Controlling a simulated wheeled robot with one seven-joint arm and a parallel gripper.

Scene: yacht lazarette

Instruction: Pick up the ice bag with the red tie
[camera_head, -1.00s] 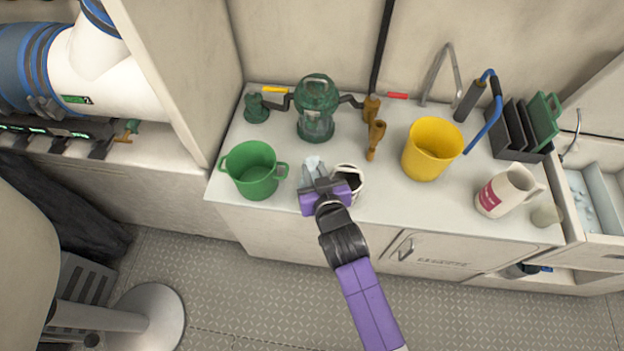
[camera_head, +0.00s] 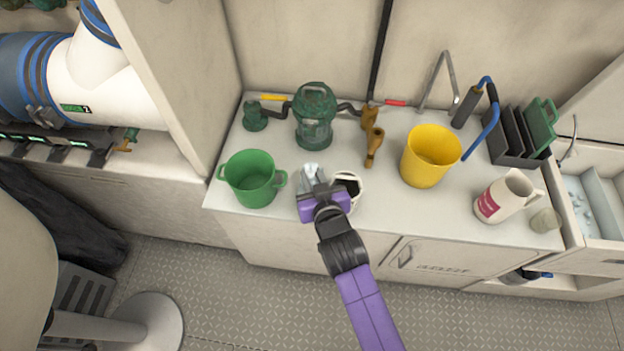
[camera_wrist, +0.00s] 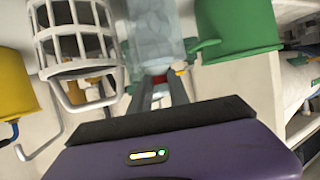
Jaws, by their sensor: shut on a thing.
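The ice bag (camera_wrist: 155,38) is a clear, pale bag with a red tie (camera_wrist: 160,79) at its neck in the wrist view. My gripper (camera_wrist: 160,92) is shut on the bag at its neck, close to the tie. In the head view my purple gripper (camera_head: 318,190) is at the counter's front part, between the green pot and a white basket. Only a pale bit of the ice bag (camera_head: 311,170) shows past the fingers there. I cannot tell whether the bag touches the counter.
A green pot (camera_head: 252,178) stands close on the left and a white slatted basket (camera_wrist: 78,45) close by on the other side. A green lantern (camera_head: 315,118), brown fitting (camera_head: 371,135), yellow bucket (camera_head: 430,155) and white jug (camera_head: 505,194) stand on the counter (camera_head: 400,207).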

